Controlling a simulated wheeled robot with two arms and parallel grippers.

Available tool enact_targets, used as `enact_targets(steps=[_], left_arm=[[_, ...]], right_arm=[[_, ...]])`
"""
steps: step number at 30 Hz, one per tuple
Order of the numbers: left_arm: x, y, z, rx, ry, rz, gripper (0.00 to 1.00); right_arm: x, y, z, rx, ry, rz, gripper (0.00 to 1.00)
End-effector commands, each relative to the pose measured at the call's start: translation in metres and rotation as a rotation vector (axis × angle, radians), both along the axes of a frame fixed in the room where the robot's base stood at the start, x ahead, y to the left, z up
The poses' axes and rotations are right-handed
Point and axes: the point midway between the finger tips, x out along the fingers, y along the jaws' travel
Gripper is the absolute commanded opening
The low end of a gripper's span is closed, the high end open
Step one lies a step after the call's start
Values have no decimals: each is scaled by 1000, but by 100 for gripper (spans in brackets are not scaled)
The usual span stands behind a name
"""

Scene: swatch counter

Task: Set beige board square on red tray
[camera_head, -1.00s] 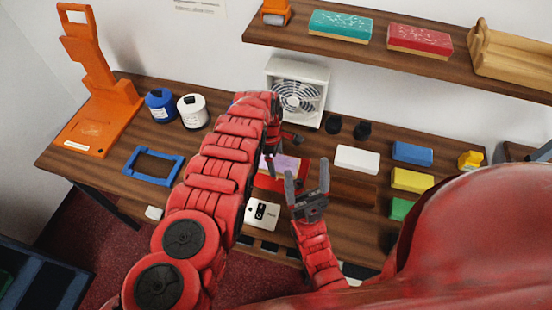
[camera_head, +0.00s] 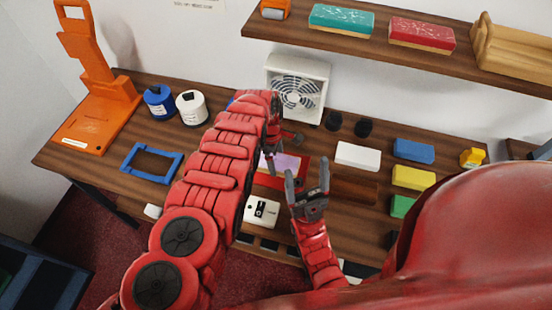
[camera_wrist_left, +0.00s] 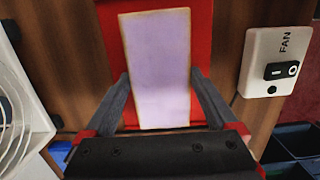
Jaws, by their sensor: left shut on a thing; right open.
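The board (camera_wrist_left: 157,60), a flat rectangle with a pale lilac face and thin beige edges, lies over the red tray (camera_wrist_left: 203,40) in the left wrist view. It looks nearly parallel to the tray's sides. In the head view the board (camera_head: 292,164) and tray (camera_head: 267,181) are partly hidden by my arms. My left gripper (camera_wrist_left: 160,76) is shut on the board, one finger along each long side; whether the board touches the tray is unclear. My right gripper (camera_head: 306,176) is open and empty in front of the tray.
A white fan (camera_head: 297,90) stands behind the tray, and its switch box (camera_head: 262,211) lies in front. A white block (camera_head: 358,155) and several coloured blocks lie to the right. A blue frame (camera_head: 151,163) lies left. A shelf (camera_head: 370,46) overhangs the back.

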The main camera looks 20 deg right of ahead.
Motion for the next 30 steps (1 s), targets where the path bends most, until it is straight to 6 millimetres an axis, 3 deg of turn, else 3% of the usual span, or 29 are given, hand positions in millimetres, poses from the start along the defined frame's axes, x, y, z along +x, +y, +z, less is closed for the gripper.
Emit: enact_targets(steps=[30], left_arm=[[1, 0, -5, -1, -2, 0, 26]], right_arm=[[0, 0, -7, 0, 0, 0, 74]])
